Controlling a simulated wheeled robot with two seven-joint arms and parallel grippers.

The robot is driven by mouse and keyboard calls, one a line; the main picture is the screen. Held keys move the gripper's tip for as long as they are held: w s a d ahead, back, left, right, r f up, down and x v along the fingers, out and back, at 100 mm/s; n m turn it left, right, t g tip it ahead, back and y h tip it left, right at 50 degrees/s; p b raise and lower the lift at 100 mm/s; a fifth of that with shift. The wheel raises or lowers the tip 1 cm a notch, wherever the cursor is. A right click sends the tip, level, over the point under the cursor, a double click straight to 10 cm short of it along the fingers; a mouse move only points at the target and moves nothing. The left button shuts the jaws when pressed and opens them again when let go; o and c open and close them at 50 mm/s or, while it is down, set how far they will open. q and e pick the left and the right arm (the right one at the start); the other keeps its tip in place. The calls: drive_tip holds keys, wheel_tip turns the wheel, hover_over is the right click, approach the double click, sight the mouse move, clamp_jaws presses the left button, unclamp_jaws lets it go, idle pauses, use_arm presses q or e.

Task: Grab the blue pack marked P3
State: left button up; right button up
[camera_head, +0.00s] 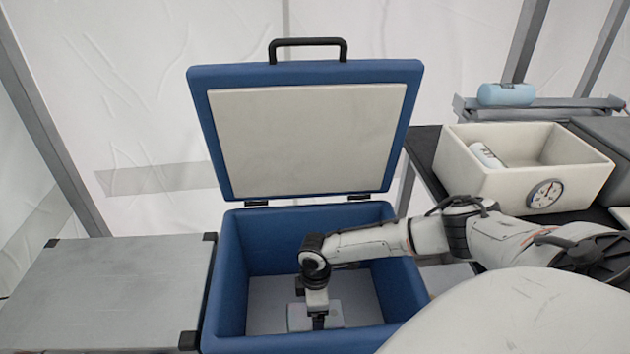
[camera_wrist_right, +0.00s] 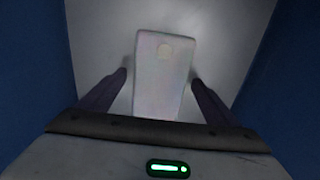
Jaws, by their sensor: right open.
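A pale, light-blue-looking pack (camera_head: 300,317) lies on the floor of the open blue cooler box (camera_head: 228,285). In the right wrist view the pack (camera_wrist_right: 163,88) is a flat block with rounded corners and a pale round spot; I can read no marking on it. My right gripper (camera_head: 319,322) reaches down into the box over the pack and hides part of it. In the right wrist view the gripper (camera_wrist_right: 160,77) is open, with one finger on each side of the pack. Whether the fingers touch it I cannot tell. My left gripper is not in view.
The cooler lid (camera_head: 305,140) stands open behind the box. A grey case (camera_head: 105,290) is at the left. At the right, a cream bin (camera_head: 470,178) with a dial holds a white cylinder (camera_head: 486,155). A light-blue roll (camera_head: 506,94) lies behind it.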

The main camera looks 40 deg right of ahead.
drive_tip(key=shift+c, duration=0.2)
drive_tip(key=c, duration=1.3)
